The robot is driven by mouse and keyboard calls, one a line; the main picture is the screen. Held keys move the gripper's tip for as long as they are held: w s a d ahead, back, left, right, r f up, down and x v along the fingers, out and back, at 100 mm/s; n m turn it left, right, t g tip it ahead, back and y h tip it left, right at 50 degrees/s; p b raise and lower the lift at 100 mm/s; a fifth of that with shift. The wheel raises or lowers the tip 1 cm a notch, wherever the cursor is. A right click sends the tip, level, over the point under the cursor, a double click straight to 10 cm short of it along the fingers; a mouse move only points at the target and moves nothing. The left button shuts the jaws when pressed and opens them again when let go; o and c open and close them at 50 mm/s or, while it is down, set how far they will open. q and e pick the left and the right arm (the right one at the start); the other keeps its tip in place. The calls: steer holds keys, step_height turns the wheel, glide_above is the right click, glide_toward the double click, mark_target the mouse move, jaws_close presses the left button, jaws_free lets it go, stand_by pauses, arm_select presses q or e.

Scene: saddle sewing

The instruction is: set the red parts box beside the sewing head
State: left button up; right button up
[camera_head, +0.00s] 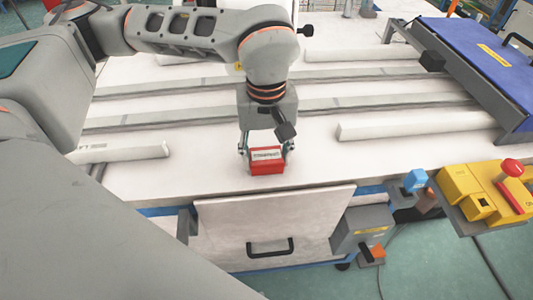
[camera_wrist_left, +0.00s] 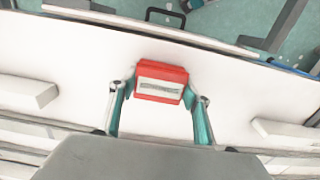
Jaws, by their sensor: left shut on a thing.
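The red parts box (camera_head: 267,164) is a small red box with a pale label on top. It is near the front edge of the white table, and I cannot tell whether it touches the surface. My left gripper (camera_head: 266,151) reaches down from above and is shut on it, one finger at each side. In the left wrist view the red parts box (camera_wrist_left: 161,83) sits between the two fingertips of my left gripper (camera_wrist_left: 160,92). I cannot make out a sewing head for certain. My right gripper is not in view.
The white table (camera_head: 330,160) has grey slots and pale bars (camera_head: 415,126) across it. A blue-lidded unit (camera_head: 485,55) stands at the right. A yellow control box with a red button (camera_head: 485,190) is at the front right. The table is bare around the red box.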

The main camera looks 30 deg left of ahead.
mark_target(266, 155)
arm_select(q)
steer(key=o, duration=1.1)
steer(key=shift+o, duration=0.2)
step_height(266, 155, up, 12)
steer(key=p, duration=0.1)
steer(key=shift+r+p, duration=0.15)
steer(key=shift+p, duration=0.25)
